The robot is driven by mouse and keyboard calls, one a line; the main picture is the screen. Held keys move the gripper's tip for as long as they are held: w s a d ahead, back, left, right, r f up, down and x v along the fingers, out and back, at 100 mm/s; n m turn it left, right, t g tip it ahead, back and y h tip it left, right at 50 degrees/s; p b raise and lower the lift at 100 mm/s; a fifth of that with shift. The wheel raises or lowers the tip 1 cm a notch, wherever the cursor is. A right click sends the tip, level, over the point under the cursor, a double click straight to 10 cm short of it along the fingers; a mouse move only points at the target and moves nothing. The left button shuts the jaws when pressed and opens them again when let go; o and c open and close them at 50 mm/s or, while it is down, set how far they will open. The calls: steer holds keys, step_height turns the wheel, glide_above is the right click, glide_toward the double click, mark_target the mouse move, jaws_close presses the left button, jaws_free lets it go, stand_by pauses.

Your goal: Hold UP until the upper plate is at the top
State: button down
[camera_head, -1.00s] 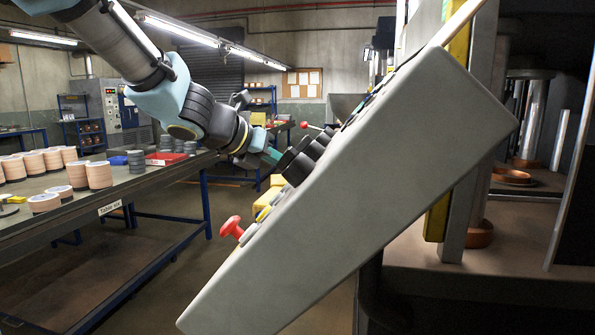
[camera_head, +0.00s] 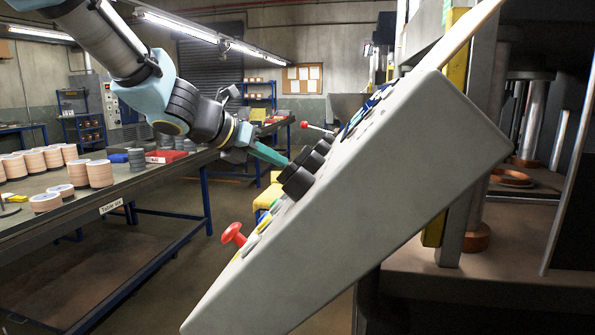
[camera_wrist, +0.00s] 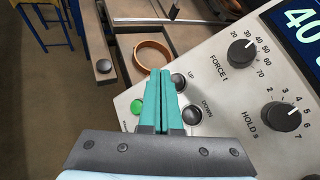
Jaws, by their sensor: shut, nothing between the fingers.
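The grey control panel (camera_head: 350,215) slants across the head view. In the wrist view it carries the black UP button (camera_wrist: 181,83), the black DOWN button (camera_wrist: 192,115) and a green button (camera_wrist: 138,106). My gripper (camera_wrist: 168,75) is shut and empty, its teal fingers together. Its tips lie beside and partly over the left edge of UP in the picture; I cannot tell whether they touch it. In the head view my gripper (camera_head: 285,162) is close to the panel's face, by the black knobs (camera_head: 305,170). The press (camera_head: 480,160) stands behind the panel; I cannot make out its upper plate.
FORCE (camera_wrist: 242,52) and HOLD (camera_wrist: 281,116) knobs stand up right of the buttons. A red mushroom button (camera_head: 233,234) juts from the panel's lower end. A table (camera_head: 112,208) with several disc stacks is at left. Open floor lies between.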

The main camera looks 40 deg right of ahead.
steer(key=shift+w+a+r+p, duration=0.4)
steer(key=shift+w+r+p, duration=0.1)
steer(key=shift+w+r, duration=0.1)
steer(key=shift+w+a+r+p, duration=0.35)
steer(key=shift+w+r+p, duration=0.15)
steer(key=shift+r, duration=0.05)
steer(key=w+a+f+m+t+y, duration=0.1)
steer(key=w+a+f+m+y, duration=0.2)
steer(key=a, duration=0.4)
steer(key=w+a+f+m+y, duration=0.1)
steer(key=a+f+m, duration=0.2)
steer(key=a+f, duration=0.3)
steer(key=w+a+f+m+t+y, duration=0.1)
steer(key=w+a+f+m+y, duration=0.15)
steer(key=a, duration=0.55)
steer(key=s+a+f+m+y, duration=0.1)
steer(key=a+f+m, duration=0.3)
steer(key=a, duration=0.9)
steer(key=s+a+f+m+y, duration=0.2)
steer(key=a+f+m+y, duration=0.2)
steer(key=a+m, duration=0.5)
steer(key=a, duration=0.4)
steer(key=shift+s+m, duration=0.2)
steer(key=shift+m, duration=0.15)
steer(key=shift+f, duration=0.1)
